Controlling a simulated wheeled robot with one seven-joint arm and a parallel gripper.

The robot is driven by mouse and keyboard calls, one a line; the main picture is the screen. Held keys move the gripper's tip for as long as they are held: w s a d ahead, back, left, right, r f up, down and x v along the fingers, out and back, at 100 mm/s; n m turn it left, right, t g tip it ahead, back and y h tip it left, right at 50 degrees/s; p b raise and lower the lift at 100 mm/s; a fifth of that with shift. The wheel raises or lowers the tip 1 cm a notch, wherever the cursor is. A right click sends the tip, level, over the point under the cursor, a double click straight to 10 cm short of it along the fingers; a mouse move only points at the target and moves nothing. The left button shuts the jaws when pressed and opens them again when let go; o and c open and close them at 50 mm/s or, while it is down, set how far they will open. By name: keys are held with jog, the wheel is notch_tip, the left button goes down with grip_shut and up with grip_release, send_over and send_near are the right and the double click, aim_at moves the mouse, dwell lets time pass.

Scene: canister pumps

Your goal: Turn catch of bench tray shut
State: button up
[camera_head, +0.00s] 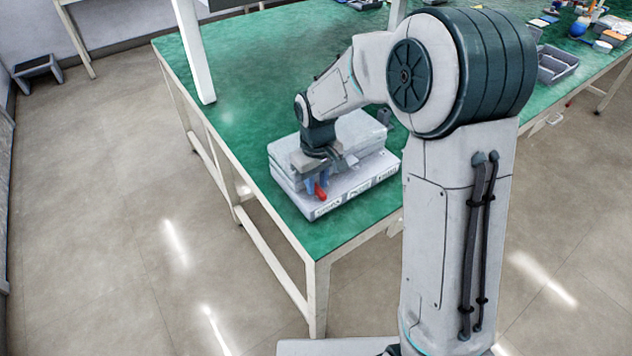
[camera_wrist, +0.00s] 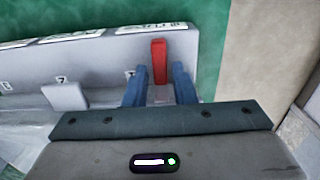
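The bench tray (camera_head: 350,196) is a light grey case with white labels along its front, standing near the corner of the green bench. In the wrist view, its pale grey wall (camera_wrist: 90,62) crosses the picture. The red catch (camera_head: 320,192) is at the tray's front left end. In the wrist view the catch (camera_wrist: 159,62) is a narrow red bar pointing away from my gripper. My gripper (camera_wrist: 159,76) is open, with one blue finger on each side of the catch and visible gaps between. In the head view my gripper (camera_head: 317,180) hangs over that end of the tray.
The green bench top (camera_head: 240,130) is clear left of the tray. A white post (camera_head: 193,50) rises from it at the back. A grey divided bin (camera_head: 556,64) and small items lie at the far right. Beyond the bench edge is open floor (camera_head: 120,220).

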aim_at(316, 188)
notch_tip(316, 188, up, 13)
jog(key=shift+r+p, duration=0.15)
jog(key=shift+p, duration=0.15)
jog(key=shift+a, duration=0.1)
dwell(0.4)
jog(key=s+d+r+m+t+p, duration=0.1)
jog(key=s+d+m, duration=0.2)
jog(key=s+d, duration=0.4)
jog(key=s+d+m+t+p, duration=0.1)
jog(key=s+d+m, duration=0.3)
jog(key=s+d, duration=0.3)
jog(key=s, duration=0.5)
jog(key=shift+s+r+t+p, duration=0.3)
jog(key=shift+s+r+t, duration=0.05)
jog(key=shift+s+t, duration=0.05)
